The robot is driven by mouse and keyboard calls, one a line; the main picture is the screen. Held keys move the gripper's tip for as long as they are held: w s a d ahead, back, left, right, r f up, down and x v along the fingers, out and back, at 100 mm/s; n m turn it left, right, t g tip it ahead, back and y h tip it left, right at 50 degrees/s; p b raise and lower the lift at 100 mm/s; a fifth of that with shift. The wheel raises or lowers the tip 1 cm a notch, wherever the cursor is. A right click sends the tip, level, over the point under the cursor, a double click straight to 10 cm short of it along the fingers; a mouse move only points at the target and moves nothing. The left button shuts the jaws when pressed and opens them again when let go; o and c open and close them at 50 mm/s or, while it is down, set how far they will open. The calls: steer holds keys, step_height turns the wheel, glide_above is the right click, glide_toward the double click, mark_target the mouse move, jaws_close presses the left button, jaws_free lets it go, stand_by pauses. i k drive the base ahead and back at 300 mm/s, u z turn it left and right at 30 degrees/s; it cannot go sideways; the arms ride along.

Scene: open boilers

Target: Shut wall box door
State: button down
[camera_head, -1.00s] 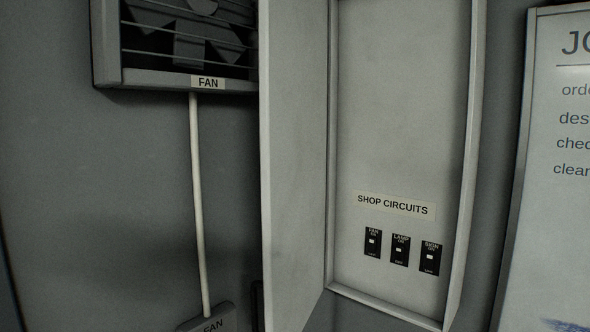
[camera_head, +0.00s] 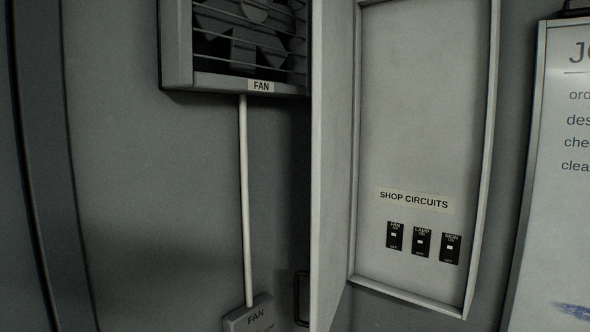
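The wall box (camera_head: 420,130) is a pale grey shallow cabinet on the wall, right of centre. Inside it are a "SHOP CIRCUITS" label and three black switches marked fan, lamp and sign. Its door (camera_head: 332,150) stands open, hinged on the box's left side and sticking out toward me. A dark handle (camera_head: 301,298) shows at the door's left edge, low in the view. The tops of the box and door are cut off by the picture. My gripper is not in view.
A fan (camera_head: 240,45) in a grey housing is on the wall left of the door. A pale conduit (camera_head: 245,200) runs down from it to a small box (camera_head: 248,315) labelled "FAN". A whiteboard (camera_head: 560,200) with writing hangs at the right.

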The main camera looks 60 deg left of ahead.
mark_target(333, 20)
steer(key=k, duration=1.95)
steer(key=u, duration=1.45)
steer(key=i, duration=0.95)
